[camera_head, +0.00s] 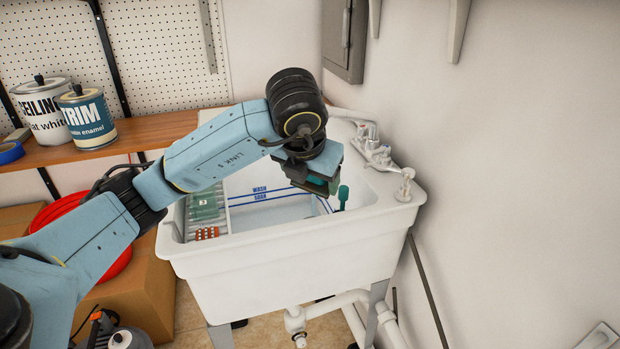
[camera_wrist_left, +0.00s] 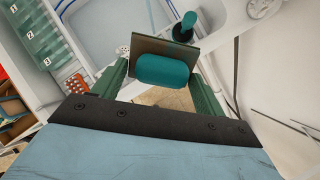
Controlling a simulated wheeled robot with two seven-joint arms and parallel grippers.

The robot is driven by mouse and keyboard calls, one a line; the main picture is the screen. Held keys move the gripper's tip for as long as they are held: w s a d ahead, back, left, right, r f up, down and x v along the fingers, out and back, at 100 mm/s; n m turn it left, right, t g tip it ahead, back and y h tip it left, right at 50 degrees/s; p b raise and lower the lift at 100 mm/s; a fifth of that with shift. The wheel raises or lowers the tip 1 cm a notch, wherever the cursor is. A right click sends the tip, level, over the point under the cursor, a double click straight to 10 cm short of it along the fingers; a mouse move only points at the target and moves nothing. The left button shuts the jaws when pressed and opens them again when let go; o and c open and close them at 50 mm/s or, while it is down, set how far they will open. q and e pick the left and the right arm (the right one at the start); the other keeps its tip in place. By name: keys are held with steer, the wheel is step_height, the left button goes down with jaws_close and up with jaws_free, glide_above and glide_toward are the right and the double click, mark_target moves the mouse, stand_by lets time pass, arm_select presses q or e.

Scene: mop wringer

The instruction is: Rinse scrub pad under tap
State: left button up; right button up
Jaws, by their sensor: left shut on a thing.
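My left gripper (camera_head: 318,183) is over the white utility sink (camera_head: 285,248), toward its right side. In the left wrist view its green fingers (camera_wrist_left: 160,68) are shut on the scrub pad (camera_wrist_left: 163,71), which shows a teal rounded grip on a flat brownish plate. In the head view the pad is mostly hidden by the gripper. Whether water runs cannot be seen. My right gripper is not in view.
A teal-handled object (camera_head: 342,195) stands close by the gripper. A rack of green numbered containers (camera_head: 205,207) is at the sink's left. A soap dispenser (camera_head: 405,185) is on the right rim. Paint cans (camera_head: 88,122) stand on the wooden shelf.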

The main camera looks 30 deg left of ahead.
arm_select(q)
steer(key=w+a+f, duration=0.1)
steer(key=w+a, duration=0.1)
steer(key=w, duration=0.4)
steer(key=w+a+f, duration=0.1)
steer(key=w+a, duration=0.1)
steer(key=w, duration=0.4)
steer(key=shift+w+a+f+b, duration=0.25)
steer(key=shift+a+f+b, duration=0.05)
steer(key=shift+f+b, duration=0.1)
steer(key=shift+d+r, duration=0.1)
stand_by(0.5)
steer(key=shift+w+d, duration=0.2)
steer(key=shift+d, duration=0.3)
steer(key=shift+a, duration=0.15)
steer(key=shift+s+a, duration=0.25)
steer(key=shift+a, duration=0.2)
steer(key=shift+d, duration=0.1)
steer(key=shift+w+d, duration=0.25)
steer(key=shift+d, duration=0.25)
